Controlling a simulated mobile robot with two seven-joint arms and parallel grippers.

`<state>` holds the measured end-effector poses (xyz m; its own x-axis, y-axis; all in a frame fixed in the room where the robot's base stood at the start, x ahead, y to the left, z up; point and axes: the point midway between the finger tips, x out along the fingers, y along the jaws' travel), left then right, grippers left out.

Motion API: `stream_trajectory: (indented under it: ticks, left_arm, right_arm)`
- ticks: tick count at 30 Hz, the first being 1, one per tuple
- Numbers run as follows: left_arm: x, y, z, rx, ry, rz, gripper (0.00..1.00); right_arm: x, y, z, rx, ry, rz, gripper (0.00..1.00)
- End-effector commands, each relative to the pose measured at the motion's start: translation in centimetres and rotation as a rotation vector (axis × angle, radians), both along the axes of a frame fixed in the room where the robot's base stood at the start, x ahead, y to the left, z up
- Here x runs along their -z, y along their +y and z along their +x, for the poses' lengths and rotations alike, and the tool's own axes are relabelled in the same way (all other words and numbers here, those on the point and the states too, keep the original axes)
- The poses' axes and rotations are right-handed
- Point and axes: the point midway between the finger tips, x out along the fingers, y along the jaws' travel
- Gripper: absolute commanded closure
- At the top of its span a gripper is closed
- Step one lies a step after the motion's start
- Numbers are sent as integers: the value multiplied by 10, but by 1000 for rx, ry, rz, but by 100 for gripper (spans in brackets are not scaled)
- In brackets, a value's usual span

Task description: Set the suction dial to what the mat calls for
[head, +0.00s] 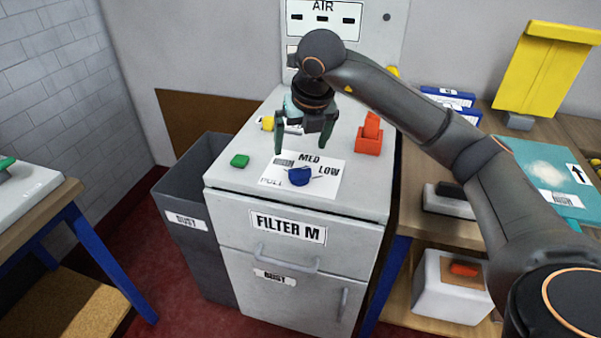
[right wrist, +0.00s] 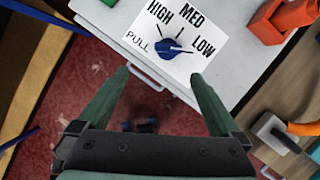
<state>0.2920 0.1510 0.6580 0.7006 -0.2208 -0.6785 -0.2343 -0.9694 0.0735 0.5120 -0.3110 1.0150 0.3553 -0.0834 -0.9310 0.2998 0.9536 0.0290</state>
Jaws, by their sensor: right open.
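The blue suction dial (head: 299,176) sits on a white plate (head: 330,183) on top of the filter cabinet. In the right wrist view the dial (right wrist: 168,48) has PULL, HIGH, MED and LOW printed around it, with short tick lines. I cannot tell for certain which mark it points to. My right gripper (head: 302,146) is open and empty, pointing down just above and behind the dial. In the right wrist view the dial lies just beyond my right fingertips (right wrist: 160,76). A teal mat (head: 530,160) lies on the right bench. My left gripper is out of view.
A green button (head: 239,161) and an orange switch block (head: 369,137) flank the dial plate. A grey bin (head: 180,190) stands left of the cabinet (head: 245,222). A panel marked AIR (head: 323,12) rises behind. A yellow piece (head: 545,70) stands behind the mat.

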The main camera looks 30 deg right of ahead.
Motion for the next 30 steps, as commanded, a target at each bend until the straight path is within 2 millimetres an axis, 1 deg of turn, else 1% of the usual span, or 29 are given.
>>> stream_trajectory:
  ticks: [1,3,5,8,15,21,25,30]
  left_arm:
    - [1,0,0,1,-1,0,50]
    - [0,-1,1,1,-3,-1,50]
    - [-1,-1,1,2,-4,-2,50]
    - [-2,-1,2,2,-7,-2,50]
    - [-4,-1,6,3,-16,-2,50]
    - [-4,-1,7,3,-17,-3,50]
    - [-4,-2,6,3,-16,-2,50]
    - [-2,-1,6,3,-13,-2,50]
  right_arm:
    - [-3,-8,0,25,-7,-22,0]
    - [-2,-13,2,40,-9,-35,0]
    - [3,-15,3,44,-8,-39,0]
    - [18,-16,8,41,-5,-38,0]
    - [65,-22,26,39,-4,-36,0]
    - [94,-25,38,37,-6,-34,0]
    - [105,-27,43,36,-8,-35,0]
    - [109,-27,45,36,-10,-35,0]
